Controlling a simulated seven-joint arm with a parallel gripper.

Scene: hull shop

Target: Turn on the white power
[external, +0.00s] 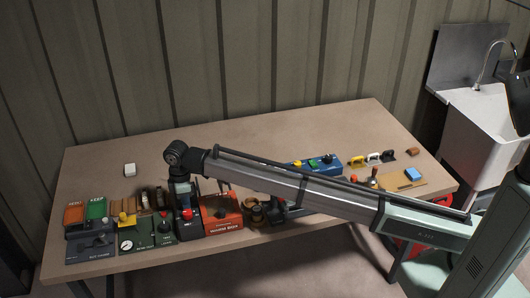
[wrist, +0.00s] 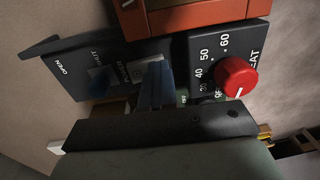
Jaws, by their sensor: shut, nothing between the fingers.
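No switch marked as white power is legible in either view. A small white block (external: 130,170) lies alone on the table's left part. My gripper (wrist: 156,72) is shut and empty, pointing down over the control units; in the external view it hangs below my wrist (external: 181,192). In the wrist view a dark panel marked OPEN (wrist: 62,68) with a pale plate (wrist: 115,73) lies beside and behind the fingers, which partly hide it. A dark dial panel with a red knob (wrist: 236,77) and numbers lies just right of them. I cannot tell whether the fingers touch anything.
An orange box (external: 222,222) stands right of the dark panel. Units with orange and green boxes (external: 96,209), a yellow-handled unit (external: 124,219) and a gauge crowd the left front. A blue unit (external: 325,163) stands behind my arm. The table's back left (external: 110,155) is mostly clear.

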